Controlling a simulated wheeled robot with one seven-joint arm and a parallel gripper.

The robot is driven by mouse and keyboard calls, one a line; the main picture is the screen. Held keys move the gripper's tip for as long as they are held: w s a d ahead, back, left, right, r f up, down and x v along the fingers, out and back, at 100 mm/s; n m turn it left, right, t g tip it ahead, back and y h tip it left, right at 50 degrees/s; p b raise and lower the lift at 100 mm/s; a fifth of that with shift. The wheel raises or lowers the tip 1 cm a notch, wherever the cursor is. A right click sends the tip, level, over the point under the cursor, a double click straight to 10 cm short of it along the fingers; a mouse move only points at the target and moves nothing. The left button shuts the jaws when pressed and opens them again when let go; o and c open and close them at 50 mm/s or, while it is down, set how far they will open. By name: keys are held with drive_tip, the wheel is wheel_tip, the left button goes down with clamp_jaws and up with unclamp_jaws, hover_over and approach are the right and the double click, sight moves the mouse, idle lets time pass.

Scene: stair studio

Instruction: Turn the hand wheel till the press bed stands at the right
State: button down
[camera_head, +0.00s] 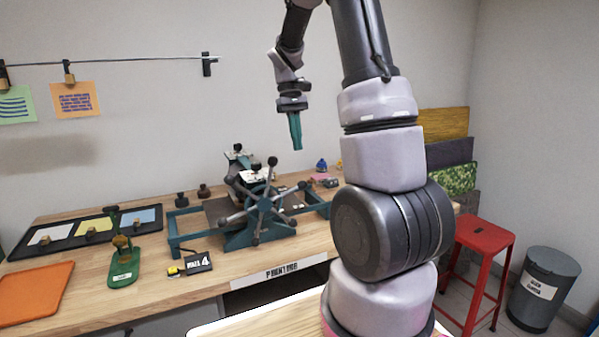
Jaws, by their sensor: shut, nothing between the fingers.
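A printing press with a teal frame stands on the wooden table, with a spoked hand wheel (266,207) on its near side. The wheel has several grey arms ending in dark knobs. The dark press bed (217,211) shows on the rails, mostly left of the wheel; the wheel and frame hide part of it, so its exact position is unclear. My gripper (296,146) hangs in the air above and slightly right of the wheel, fingers pointing down. Its teal fingers are shut and hold nothing, well apart from the wheel.
A small dark sign (198,262) and a green stand (123,268) are at the front left. A dark tray (70,243) with coloured cards and an orange tray (35,292) lie further left. A red stool (484,237) and a bin (543,290) stand at right.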

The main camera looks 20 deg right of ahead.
wheel_tip(320, 180, up, 5)
drive_tip(key=a+t+h, duration=0.1)
drive_tip(key=a+h, duration=0.1)
drive_tip(key=a, duration=0.1)
drive_tip(key=x, duration=0.4)
drive_tip(key=w+x, duration=0.1)
drive_tip(key=x, duration=0.9)
drive_tip(key=shift+w+f, duration=0.15)
drive_tip(key=shift+f, duration=0.05)
drive_tip(key=shift+d, duration=0.15)
